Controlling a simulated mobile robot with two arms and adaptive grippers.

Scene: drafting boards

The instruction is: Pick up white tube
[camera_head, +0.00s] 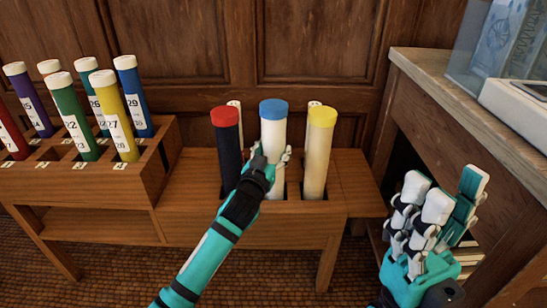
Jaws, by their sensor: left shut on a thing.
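The white tube (273,132) with a blue cap stands upright in the middle of the low wooden rack (240,230). My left gripper (270,165) reaches in from the lower left and is shut on the white tube around its middle; the hand hides part of the tube's lower body. I cannot tell whether the tube is lifted from its slot. My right gripper (443,200) is open and empty at the right, in front of the wooden desk.
A black tube with a red cap (228,145) and a cream tube with a yellow cap (319,150) stand close on either side. A left rack (130,185) holds several coloured tubes. A desk (470,110) stands right; a panelled wall is behind.

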